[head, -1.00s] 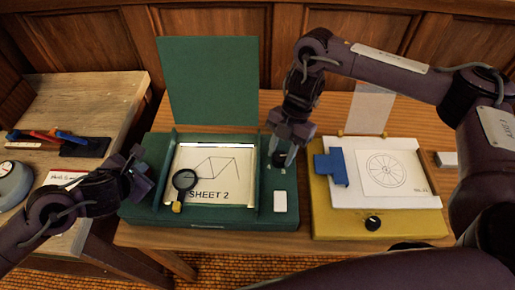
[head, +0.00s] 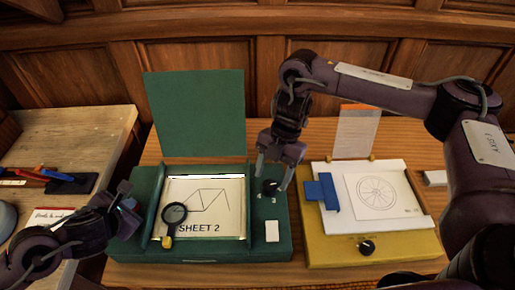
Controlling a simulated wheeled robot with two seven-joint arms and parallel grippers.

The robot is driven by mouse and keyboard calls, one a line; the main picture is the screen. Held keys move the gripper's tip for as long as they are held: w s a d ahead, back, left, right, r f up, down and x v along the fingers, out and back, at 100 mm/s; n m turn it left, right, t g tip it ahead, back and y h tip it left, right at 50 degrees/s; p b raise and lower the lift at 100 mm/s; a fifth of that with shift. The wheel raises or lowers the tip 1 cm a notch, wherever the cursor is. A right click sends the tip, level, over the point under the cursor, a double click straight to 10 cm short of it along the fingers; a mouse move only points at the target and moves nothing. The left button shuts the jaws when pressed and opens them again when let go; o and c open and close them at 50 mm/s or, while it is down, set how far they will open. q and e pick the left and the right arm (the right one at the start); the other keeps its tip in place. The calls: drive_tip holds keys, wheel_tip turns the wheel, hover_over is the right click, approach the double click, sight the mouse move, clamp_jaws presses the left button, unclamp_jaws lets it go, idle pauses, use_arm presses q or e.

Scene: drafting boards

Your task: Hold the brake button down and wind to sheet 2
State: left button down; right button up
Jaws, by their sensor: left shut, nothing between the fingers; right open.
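The green drafting board (head: 199,253) has a window with a sheet (head: 223,208) showing a line drawing and the words SHEET 2. A black knob (head: 269,186) stands on its right side, and a white block (head: 272,231) sits in front of the knob. I cannot tell whether this block is the brake button. My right gripper (head: 275,174) is open just above the knob, pointing down, with nothing held. My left gripper (head: 128,195) is shut and empty at the board's left edge. It hides part of that edge, and I cannot tell whether it touches anything.
A magnifier (head: 174,213) lies over the sheet's left part. A green panel (head: 195,113) stands behind. A yellow board (head: 325,248) with a wheel drawing, a blue piece (head: 322,191) and a black knob (head: 367,247) is at right. A side table (head: 85,130) holds pens at left.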

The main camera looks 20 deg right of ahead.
use_arm(q)
drive_tip(key=shift+f, duration=0.1)
use_arm(e)
drive_tip(key=v, duration=0.9)
drive_tip(key=shift+r, duration=0.4)
use_arm(q)
drive_tip(key=shift+r+p, duration=0.7)
drive_tip(key=shift+r, duration=0.4)
use_arm(e)
drive_tip(key=shift+r, duration=0.65)
use_arm(q)
drive_tip(key=shift+r, duration=0.2)
wheel_tip(320, 180, up, 5)
drive_tip(key=p, duration=0.3)
drive_tip(key=shift+f+p, duration=0.15)
drive_tip(key=shift+p, duration=0.15)
use_arm(e)
wheel_tip(320, 180, up, 4)
drive_tip(key=shift+f, duration=0.15)
